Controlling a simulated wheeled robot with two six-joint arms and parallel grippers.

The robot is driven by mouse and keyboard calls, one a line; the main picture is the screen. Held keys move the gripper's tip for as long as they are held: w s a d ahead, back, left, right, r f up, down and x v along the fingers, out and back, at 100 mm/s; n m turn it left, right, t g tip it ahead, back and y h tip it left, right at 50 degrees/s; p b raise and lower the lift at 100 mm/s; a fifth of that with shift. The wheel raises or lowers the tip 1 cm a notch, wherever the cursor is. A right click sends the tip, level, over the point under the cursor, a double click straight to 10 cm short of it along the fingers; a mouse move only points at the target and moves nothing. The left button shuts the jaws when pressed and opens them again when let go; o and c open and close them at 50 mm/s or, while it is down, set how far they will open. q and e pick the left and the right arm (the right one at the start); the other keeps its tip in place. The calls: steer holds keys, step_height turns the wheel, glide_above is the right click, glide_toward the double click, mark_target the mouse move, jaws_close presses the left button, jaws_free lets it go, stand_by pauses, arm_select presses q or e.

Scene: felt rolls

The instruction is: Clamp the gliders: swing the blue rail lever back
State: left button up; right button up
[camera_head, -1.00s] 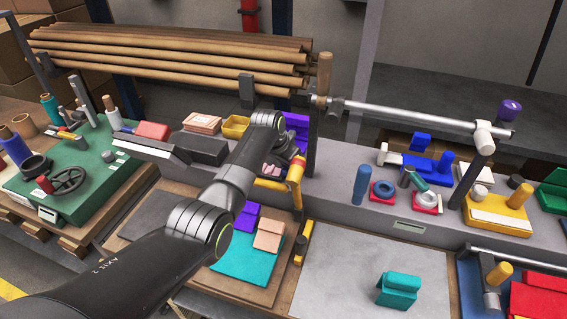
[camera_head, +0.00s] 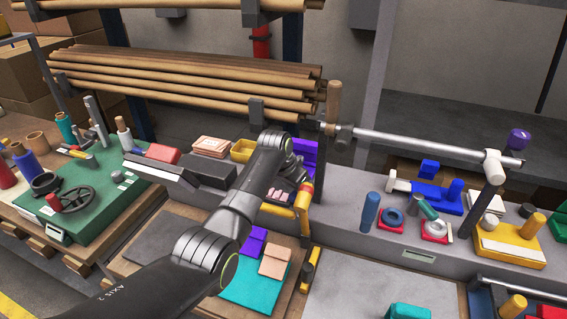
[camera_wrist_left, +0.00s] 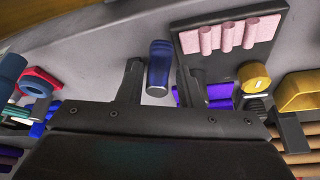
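A blue capped cylinder (camera_wrist_left: 158,68), which looks like the rail lever's handle, shows in the left wrist view between the two fingers of my left gripper (camera_wrist_left: 160,75). A narrow gap shows on each side of it, so the fingers are open and not closed on it. In the head view my left gripper (camera_head: 298,178) is over the grey bench beside the purple block (camera_head: 305,152); the handle is hidden there by the arm. I cannot make out the gliders for certain. My right gripper is not in view.
A yellow bar with a red band (camera_head: 303,202) stands close by the gripper. Pink rolls (camera_wrist_left: 228,36) lie on a dark plate nearby. A blue post (camera_head: 370,211) and red blocks with rings (camera_head: 391,219) stand to the right. The grey board (camera_head: 350,285) in front has free room.

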arm_select(q)
steer(key=b+v, duration=0.2)
steer(key=v, duration=1.4)
steer(key=shift+b, duration=0.35)
steer(key=shift+f, duration=0.1)
